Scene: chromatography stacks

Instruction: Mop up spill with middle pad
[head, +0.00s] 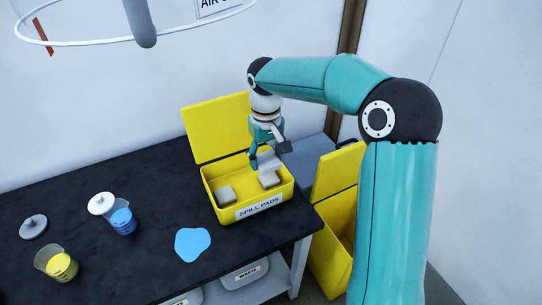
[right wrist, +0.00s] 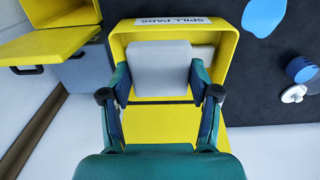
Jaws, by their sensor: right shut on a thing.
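The yellow spill pads box (head: 222,211) stands on the black bench with its lid up. My right gripper (head: 270,154) is over the box and shut on a grey pad (right wrist: 160,66), seen between its two fingers in the right wrist view. The held pad looks raised above the box floor. A left pad (head: 226,194) and a right pad (head: 269,179) lie in the box on either side of the gap in the middle. The blue spill (head: 193,244) lies on the bench in front of the box. My left gripper is not in view.
A beaker of blue liquid (head: 123,221) with a white lid (head: 101,203), a beaker of yellow liquid (head: 61,266) and a grey lid (head: 33,227) stand left of the spill. An open yellow bin (head: 332,250) is beside the bench's right end. The bench around the spill is clear.

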